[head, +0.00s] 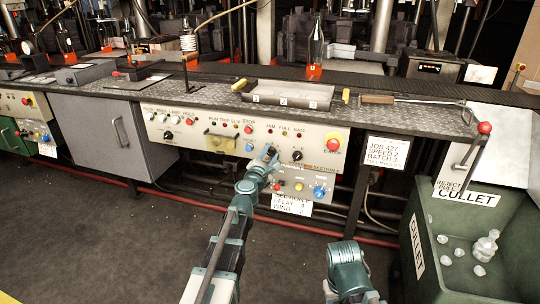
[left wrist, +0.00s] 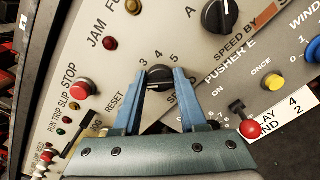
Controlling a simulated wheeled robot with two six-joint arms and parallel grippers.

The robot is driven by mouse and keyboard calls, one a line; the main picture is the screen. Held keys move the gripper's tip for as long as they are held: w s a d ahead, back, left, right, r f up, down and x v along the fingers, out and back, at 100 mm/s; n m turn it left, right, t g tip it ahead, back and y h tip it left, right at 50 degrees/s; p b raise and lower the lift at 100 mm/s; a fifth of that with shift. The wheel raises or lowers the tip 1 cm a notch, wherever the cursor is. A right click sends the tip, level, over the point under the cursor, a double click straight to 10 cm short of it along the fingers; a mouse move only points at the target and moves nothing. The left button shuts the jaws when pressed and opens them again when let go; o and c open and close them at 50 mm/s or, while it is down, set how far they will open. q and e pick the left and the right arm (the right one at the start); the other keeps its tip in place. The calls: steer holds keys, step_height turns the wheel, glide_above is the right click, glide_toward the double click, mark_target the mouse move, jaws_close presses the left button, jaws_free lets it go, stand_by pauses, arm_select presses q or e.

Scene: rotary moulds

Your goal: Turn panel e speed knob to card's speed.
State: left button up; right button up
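The panel e speed knob (left wrist: 160,77) is a black dial between the blue fingers of my left gripper (left wrist: 161,74) in the left wrist view. The fingers lie along both its sides and appear to touch it. Numbers 3, 4 and 5 show above it; lower numbers are hidden by a finger. A pale mark shows on the knob's left part. In the head view my left gripper (head: 268,158) is at the panel (head: 215,139) and covers the knob. The white card (head: 386,152) right of the panel reads job 427, speed 2, batch 3. My right gripper is out of view.
A second black knob (left wrist: 218,16), marked A, sits close to the fingers. A red-tipped lever (left wrist: 250,128) and a yellow button (left wrist: 273,82) are at the right; a red stop button (left wrist: 82,89) is at the left. A green cullet bin (head: 455,215) stands far right.

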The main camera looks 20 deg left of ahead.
arm_select(q)
steer(key=o, duration=0.5)
steer(key=shift+s, duration=0.1)
